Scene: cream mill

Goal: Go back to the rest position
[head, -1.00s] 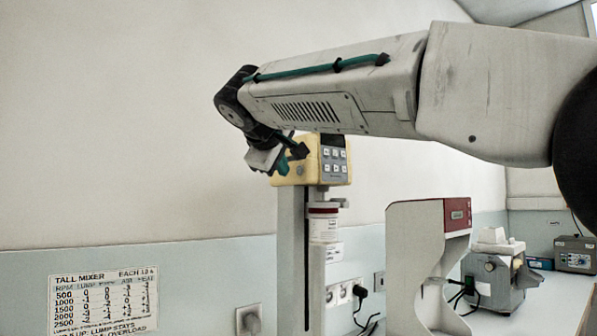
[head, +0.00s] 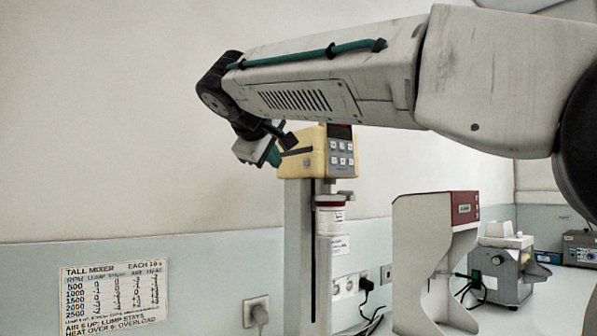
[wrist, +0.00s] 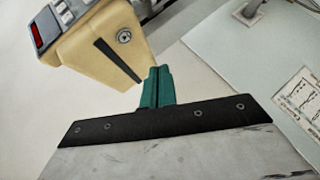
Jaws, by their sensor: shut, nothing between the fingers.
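My gripper (head: 274,157) is in the air at the upper middle of the head view, beside the left of the yellow head of the tall mixer (head: 316,155). In the wrist view its teal fingers (wrist: 157,87) are together with nothing between them. The mixer head (wrist: 92,50) fills the upper left of the wrist view, close beyond the fingers; I cannot tell the exact gap. My arm spans the top of the head view from the right.
A grey and red machine (head: 436,260) stands right of the mixer's column (head: 299,260). A smaller grey device (head: 503,268) is farther right. A printed mixer chart (head: 115,297) hangs on the wall at lower left. The wall area left of my gripper is clear.

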